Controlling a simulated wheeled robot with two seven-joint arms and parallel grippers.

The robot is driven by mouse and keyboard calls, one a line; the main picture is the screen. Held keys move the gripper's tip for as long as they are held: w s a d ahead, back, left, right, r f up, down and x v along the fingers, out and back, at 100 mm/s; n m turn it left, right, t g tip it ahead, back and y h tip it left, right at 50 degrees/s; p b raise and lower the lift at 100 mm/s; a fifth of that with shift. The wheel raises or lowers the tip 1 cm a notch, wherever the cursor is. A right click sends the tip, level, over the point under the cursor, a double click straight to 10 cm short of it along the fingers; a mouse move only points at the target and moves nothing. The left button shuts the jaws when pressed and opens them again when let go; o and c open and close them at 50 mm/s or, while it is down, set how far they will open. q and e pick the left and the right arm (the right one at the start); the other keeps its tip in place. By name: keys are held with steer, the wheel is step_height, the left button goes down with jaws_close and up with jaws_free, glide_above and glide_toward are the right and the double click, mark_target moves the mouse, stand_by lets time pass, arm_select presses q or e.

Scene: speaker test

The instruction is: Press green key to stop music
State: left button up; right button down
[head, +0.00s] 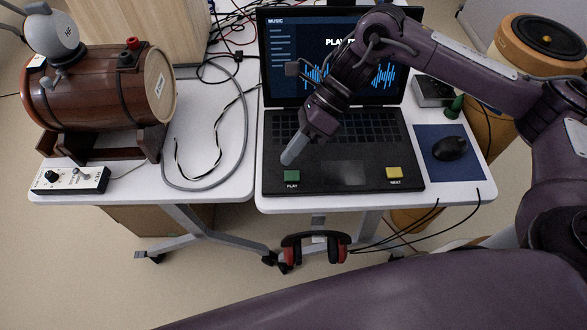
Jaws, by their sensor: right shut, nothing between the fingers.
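A black laptop (345,185) stands open on the right white table, its screen (290,60) showing a music window with blue waveform bars. A green key (292,176) marked PLAY is at the front left of its palm rest. A yellow key (394,173) marked NEXT is at the front right. My right gripper (289,158) is shut and empty, its fingertips just behind the green key in the picture. A small gap shows between them, though the height above the laptop is hard to tell. My right arm covers part of the screen and keyboard. My left gripper is not in view.
A mouse (449,148) lies on a blue pad (424,137) right of the laptop. A wooden barrel speaker (92,98) and a white control box (70,180) are on the left table. Cables lie between.

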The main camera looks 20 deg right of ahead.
arm_select(q)
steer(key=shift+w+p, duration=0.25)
steer(key=shift+p, duration=0.1)
arm_select(e)
steer(key=shift+w+a+r, duration=0.2)
steer(key=shift+a+r, duration=0.05)
steer(key=shift+r, duration=0.3)
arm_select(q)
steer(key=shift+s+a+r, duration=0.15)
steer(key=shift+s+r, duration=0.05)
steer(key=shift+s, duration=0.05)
arm_select(e)
steer(key=shift+r, duration=0.15)
stand_by(1.0)
